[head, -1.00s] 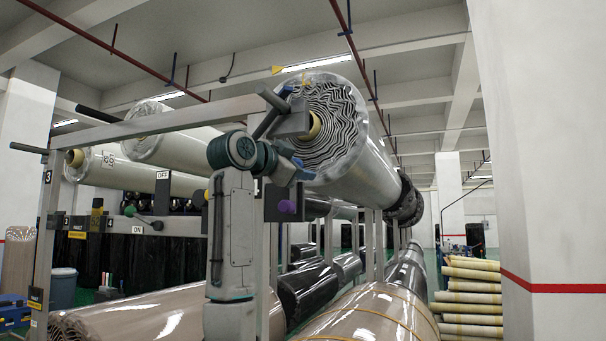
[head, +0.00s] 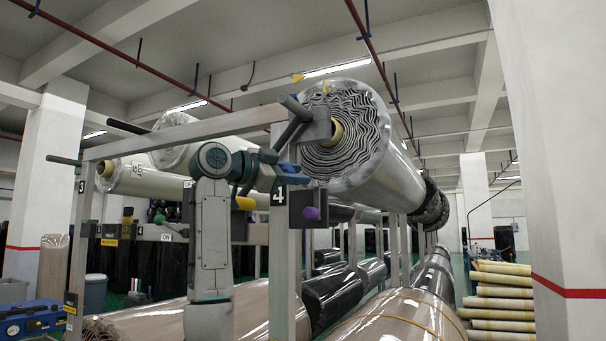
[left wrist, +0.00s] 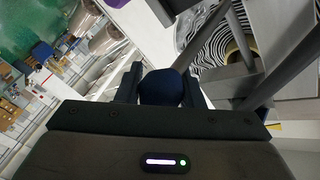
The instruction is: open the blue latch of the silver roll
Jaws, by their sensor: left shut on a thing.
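The silver roll (head: 385,165) lies high on the rack, its wavy striped end and yellow core (head: 335,132) facing me. The blue latch (head: 292,179) is at the post marked 4, left of and below the core. My left gripper (head: 277,172) is shut on the latch's blue end, coming from the left. In the left wrist view the dark blue end (left wrist: 160,88) sits between my two fingers (left wrist: 160,85), which partly cover it. The roll's striped end (left wrist: 217,38) shows beyond, to the right. My right gripper is not in view.
Dark bars (head: 285,133) jut from the bracket (head: 316,128) beside my left gripper. More wrapped rolls (head: 400,312) lie low. A white pillar (head: 550,150) stands at right.

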